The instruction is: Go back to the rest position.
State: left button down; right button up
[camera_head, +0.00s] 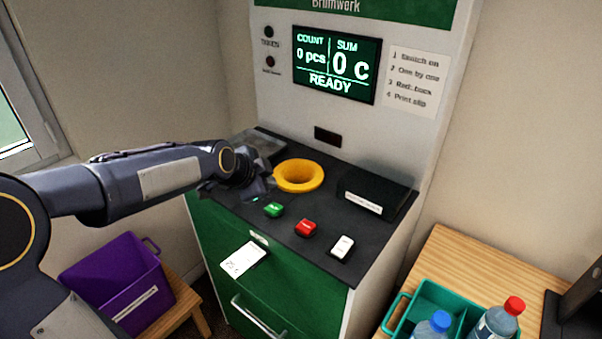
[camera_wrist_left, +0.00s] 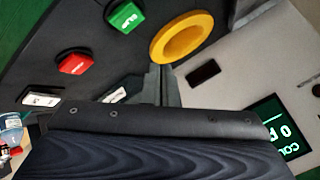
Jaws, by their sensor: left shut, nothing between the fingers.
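My left gripper (camera_head: 262,188) is shut and empty. It is over the left part of the machine's dark counter (camera_head: 327,211), just left of the yellow funnel ring (camera_head: 299,189). In the left wrist view its closed fingers (camera_wrist_left: 161,85) show near the ring (camera_wrist_left: 182,38), with the green button (camera_wrist_left: 126,18) and red button (camera_wrist_left: 74,63) to the left. In the head view the green button (camera_head: 274,209), red button (camera_head: 305,228) and white button (camera_head: 342,247) line the counter's front. My right gripper is not in view.
The machine's screen (camera_head: 336,64) reads 0 pcs, 0 c, READY. A paper slip (camera_head: 243,259) is at the green front. A purple crate (camera_head: 82,271) is on a low wooden stand at left. A teal crate (camera_head: 393,312) with bottles is on a wooden table (camera_head: 470,265) at right.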

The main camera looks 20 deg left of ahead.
pick_arm(q)
jog(key=s+d+f+n+g, duration=0.1)
jog(key=s+n, duration=0.3)
jog(key=s, duration=0.5)
jog(key=s+d+f+n+g+h, duration=0.1)
jog(key=s+n, duration=0.4)
jog(key=s, duration=0.5)
jog(key=s+d+f+n+g, duration=0.1)
jog(key=s+d+n, duration=0.3)
jog(key=s, duration=0.6)
jog(key=shift+s+f+n+h, duration=0.25)
jog(key=shift+f+n+h, duration=0.05)
jog(key=shift+f, duration=0.45)
